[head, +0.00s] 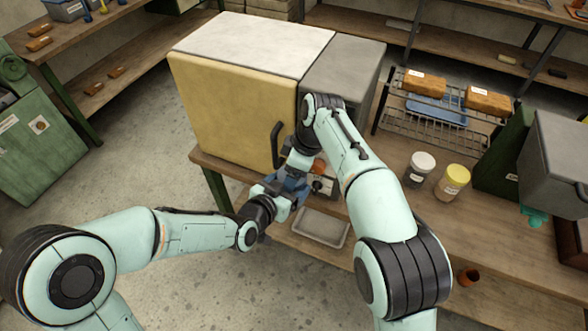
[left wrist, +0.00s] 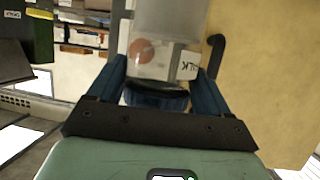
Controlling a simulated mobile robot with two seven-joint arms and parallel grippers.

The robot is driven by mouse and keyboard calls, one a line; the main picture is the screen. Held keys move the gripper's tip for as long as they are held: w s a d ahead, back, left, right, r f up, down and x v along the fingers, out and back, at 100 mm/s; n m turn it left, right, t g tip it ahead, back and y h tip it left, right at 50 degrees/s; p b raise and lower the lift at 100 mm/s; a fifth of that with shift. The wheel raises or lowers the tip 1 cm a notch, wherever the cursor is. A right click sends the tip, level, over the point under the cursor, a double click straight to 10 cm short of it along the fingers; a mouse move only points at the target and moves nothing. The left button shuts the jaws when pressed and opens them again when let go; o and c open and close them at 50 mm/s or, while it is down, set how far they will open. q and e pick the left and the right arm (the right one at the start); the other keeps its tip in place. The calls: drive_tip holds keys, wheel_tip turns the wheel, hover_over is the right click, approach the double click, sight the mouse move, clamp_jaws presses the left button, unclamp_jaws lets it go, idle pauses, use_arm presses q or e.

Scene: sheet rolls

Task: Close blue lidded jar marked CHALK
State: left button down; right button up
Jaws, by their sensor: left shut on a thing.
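The clear jar (left wrist: 165,58) shows in the left wrist view with part of a white label (left wrist: 188,66) ending in "LK". A dark blue lid (left wrist: 157,97) is at its near end, between the fingers of my left gripper (left wrist: 160,84). My left gripper is shut on this lid; it also shows in the head view (head: 291,186), in front of the yellow cabinet. I cannot tell whether the lid is fully seated. My right gripper (head: 302,158) meets the left one from above; its fingers are mostly hidden, so its grip is unclear.
The yellow-fronted cabinet (head: 225,115) with a dark handle (head: 278,145) stands close behind both grippers. A white-lidded jar (head: 419,168), a yellow-lidded jar (head: 453,181) and a wire rack (head: 415,125) stand to the right.

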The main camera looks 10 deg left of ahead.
drive_tip(key=m, duration=0.2)
drive_tip(key=shift+d+m+t, duration=0.1)
drive_tip(key=shift+m+t, duration=0.3)
drive_tip(key=o, duration=1.1)
drive_tip(key=shift+o, duration=0.2)
drive_tip(key=shift+s, duration=0.15)
drive_tip(key=shift+a+r, duration=0.15)
drive_tip(key=shift+r, duration=1.05)
drive_tip(key=shift+a+r, duration=0.1)
drive_tip(key=shift+r, duration=1.05)
drive_tip(key=shift+r, duration=0.1)
